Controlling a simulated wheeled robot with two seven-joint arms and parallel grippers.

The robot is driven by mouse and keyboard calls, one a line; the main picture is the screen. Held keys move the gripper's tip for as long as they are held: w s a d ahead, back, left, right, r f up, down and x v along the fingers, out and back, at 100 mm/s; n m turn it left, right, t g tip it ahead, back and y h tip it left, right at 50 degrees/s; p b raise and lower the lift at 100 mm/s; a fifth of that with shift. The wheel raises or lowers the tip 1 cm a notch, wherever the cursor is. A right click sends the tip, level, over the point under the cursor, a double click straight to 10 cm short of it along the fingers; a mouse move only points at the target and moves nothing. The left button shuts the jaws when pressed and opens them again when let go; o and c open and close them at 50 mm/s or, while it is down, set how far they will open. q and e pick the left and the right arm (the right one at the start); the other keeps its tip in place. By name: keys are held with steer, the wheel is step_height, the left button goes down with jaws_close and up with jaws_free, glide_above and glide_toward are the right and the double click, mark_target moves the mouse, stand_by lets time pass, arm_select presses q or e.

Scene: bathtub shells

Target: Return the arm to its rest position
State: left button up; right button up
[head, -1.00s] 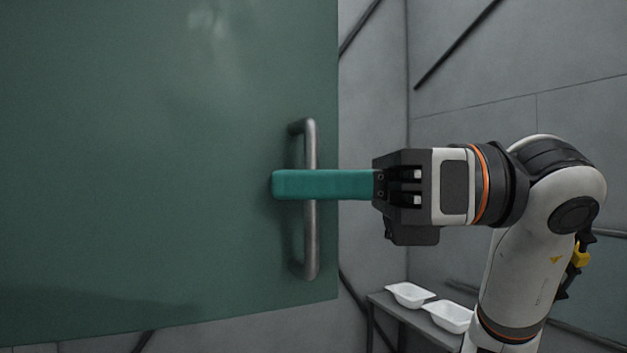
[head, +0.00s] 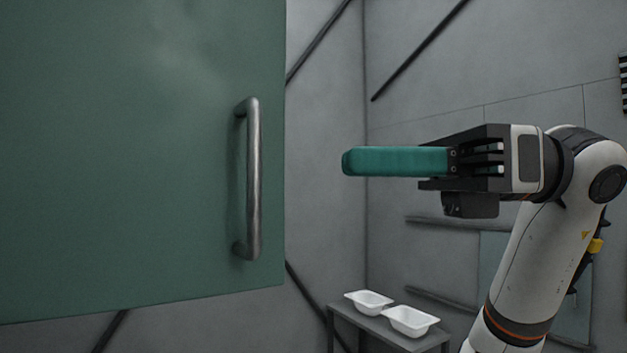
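My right gripper (head: 345,162) is in the head view, coming in from the right with its teal fingers pointing left. The fingers overlap into one bar from this side, so I cannot tell whether they are open or apart. No object shows at the fingertips. They are to the right of the metal bar handle (head: 253,180) on a green door or panel (head: 110,150), clear of both. My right arm is bent, its upper link at the right edge. My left gripper is not in view.
Two white tub-like shells, one on the left (head: 368,302) and one on the right (head: 411,321), rest on a grey bench (head: 344,317) below my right gripper. Grey walls (head: 420,95) stand behind. Open room lies between the panel's edge and the fingertips.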

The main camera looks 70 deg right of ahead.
steer(key=shift+v, duration=1.05)
